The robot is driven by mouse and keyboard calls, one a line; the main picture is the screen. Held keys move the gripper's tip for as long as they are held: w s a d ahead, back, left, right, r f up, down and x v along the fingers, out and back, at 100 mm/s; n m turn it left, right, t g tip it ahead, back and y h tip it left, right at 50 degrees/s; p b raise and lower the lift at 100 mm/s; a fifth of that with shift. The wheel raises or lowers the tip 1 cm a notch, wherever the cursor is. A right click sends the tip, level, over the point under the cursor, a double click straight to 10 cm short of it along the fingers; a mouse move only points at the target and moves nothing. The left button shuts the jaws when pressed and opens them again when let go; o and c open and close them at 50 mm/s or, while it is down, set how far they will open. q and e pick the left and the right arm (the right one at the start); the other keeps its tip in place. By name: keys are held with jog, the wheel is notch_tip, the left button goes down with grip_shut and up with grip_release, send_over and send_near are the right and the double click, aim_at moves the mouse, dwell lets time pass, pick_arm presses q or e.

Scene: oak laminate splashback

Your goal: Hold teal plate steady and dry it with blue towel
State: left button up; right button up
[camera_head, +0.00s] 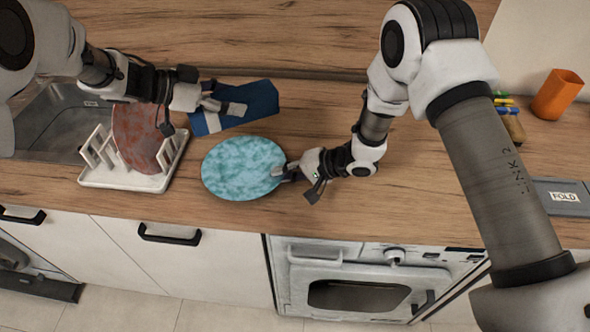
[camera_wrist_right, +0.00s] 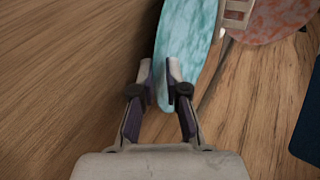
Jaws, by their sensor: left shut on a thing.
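The teal mottled plate (camera_head: 244,168) is over the counter's front middle, its face toward the head camera. My right gripper (camera_head: 288,172) is at its right rim. In the right wrist view, the fingers of my right gripper (camera_wrist_right: 160,75) stand on either side of the teal plate's rim (camera_wrist_right: 187,35). I cannot tell whether they press on it. My left gripper (camera_head: 232,107) is shut on the blue towel (camera_head: 262,101), which has a pale band. The towel is behind the plate and apart from it. Whether it touches the counter is unclear.
A white dish rack (camera_head: 125,181) holding a reddish plate (camera_head: 137,135) stands left of the teal plate, beside the sink (camera_head: 58,120). An orange cup (camera_head: 557,95) and a grey panel marked FOLD (camera_head: 565,197) are on the right. The oven (camera_head: 350,280) is below the counter.

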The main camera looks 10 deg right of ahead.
pick_arm(q)
send_over(239, 172)
jog(key=w, duration=0.2)
notch_tip(239, 172, down, 10)
jog(key=shift+s+a+f, duration=0.1)
jog(key=shift+a+f, duration=0.05)
jog(key=shift+f, duration=0.9)
jog(key=shift+a+f, duration=0.1)
jog(key=shift+f, duration=0.9)
jog(key=shift+f, duration=0.35)
jog(key=shift+f, duration=0.35)
jog(key=shift+w+a, duration=0.25)
jog(key=shift+w, duration=0.6)
jog(key=shift+s+d+f, duration=0.1)
jog(key=shift+s+d, duration=0.15)
jog(key=shift+s, duration=0.65)
jog(key=shift+s+d+f, duration=0.1)
jog(key=shift+s+d, duration=0.1)
jog(key=shift+s, duration=0.7)
